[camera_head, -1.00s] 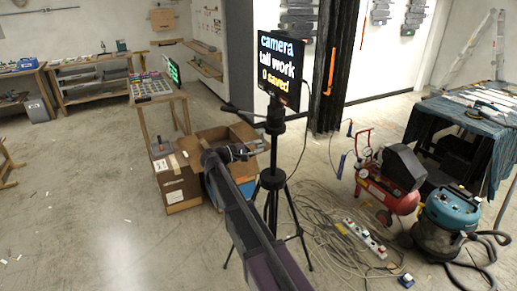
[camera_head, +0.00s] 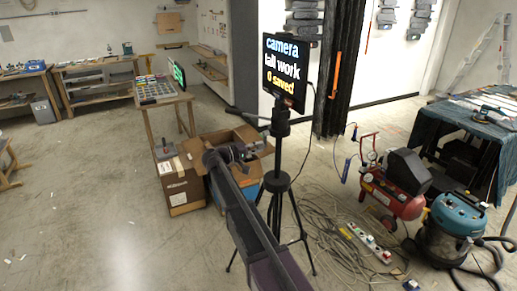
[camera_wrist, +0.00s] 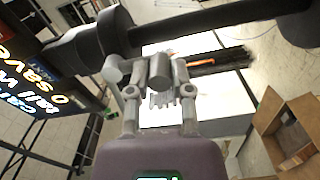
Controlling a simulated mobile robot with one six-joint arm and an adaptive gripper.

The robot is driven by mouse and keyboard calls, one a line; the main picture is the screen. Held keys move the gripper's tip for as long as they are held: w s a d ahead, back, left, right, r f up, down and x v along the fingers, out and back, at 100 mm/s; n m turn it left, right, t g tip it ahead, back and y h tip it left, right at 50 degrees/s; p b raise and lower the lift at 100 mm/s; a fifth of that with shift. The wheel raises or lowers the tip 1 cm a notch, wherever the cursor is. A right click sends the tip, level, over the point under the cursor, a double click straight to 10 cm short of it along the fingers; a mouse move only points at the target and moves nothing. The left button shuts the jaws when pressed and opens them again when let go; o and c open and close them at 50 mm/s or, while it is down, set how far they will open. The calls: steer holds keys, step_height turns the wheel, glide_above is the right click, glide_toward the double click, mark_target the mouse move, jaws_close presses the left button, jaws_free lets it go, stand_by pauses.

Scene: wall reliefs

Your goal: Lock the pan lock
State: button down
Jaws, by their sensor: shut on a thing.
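The black tripod (camera_head: 276,190) stands upright in the middle of the head view. It carries a screen (camera_head: 290,72) reading "camera", "tall work" and "0 saved". Its dark head and long handle cross the top of the wrist view, with the screen (camera_wrist: 45,75) at the left. My gripper (camera_head: 248,152) is beside the tripod's neck, at the end of my arm. In the wrist view my gripper (camera_wrist: 157,72) is shut on a short grey knob (camera_wrist: 158,69), seemingly the pan lock. Its far side and any lock mark are hidden.
Open cardboard boxes (camera_head: 181,187) stand behind my arm. Cables (camera_head: 335,225) and a power strip (camera_head: 368,241) lie right of the tripod's legs. A red compressor (camera_head: 392,195) and a teal vacuum (camera_head: 453,222) stand farther right. The floor at left is mostly clear.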

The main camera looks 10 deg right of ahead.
steer(key=shift+w, duration=0.1)
steer(key=c, duration=0.5)
jaws_free()
steer(key=shift+a, duration=0.1)
steer(key=shift+c, duration=0.2)
steer(key=shift+a, duration=0.15)
steer(key=v, duration=1.1)
steer(key=shift+a, duration=0.3)
steer(key=shift+s, duration=0.25)
